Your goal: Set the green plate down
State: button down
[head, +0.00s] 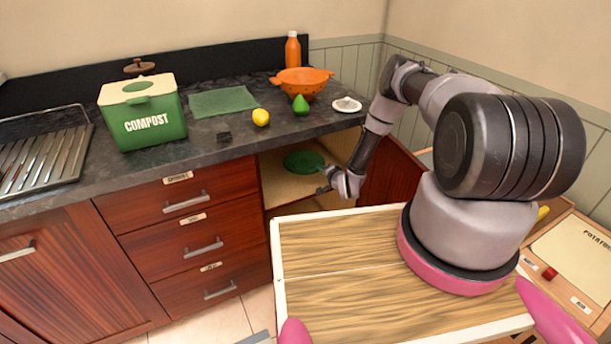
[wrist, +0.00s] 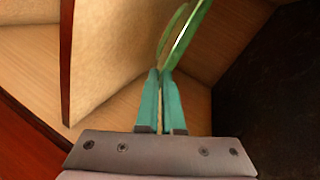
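The green plate (head: 304,161) shows in the head view inside the open cabinet under the counter. In the wrist view the green plate (wrist: 185,35) appears nearly edge-on and tilted, rising from between the teal fingertips. My gripper (wrist: 163,75) is shut on its rim. In the head view my gripper (head: 325,182) reaches into the cabinet from the right, beside the plate. Whether the plate touches the cabinet floor cannot be told.
A wooden cabinet panel (wrist: 95,60) stands close to the left of the fingers. The open cabinet door (head: 392,175) is at the right. Above, the counter holds a green compost bin (head: 150,110), an orange colander (head: 302,82), a lemon (head: 261,117) and a pear (head: 301,106).

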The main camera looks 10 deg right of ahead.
notch_tip(320, 180, down, 8)
jog(key=shift+f, duration=0.1)
dwell(0.4)
jog(key=c, duration=1.3)
grip_release()
jog(key=shift+f, duration=0.1)
jog(key=shift+c, duration=0.2)
jog(key=shift+r, duration=0.2)
jog(key=v, duration=1.2)
jog(key=shift+s+d, duration=0.1)
jog(key=shift+s, duration=0.05)
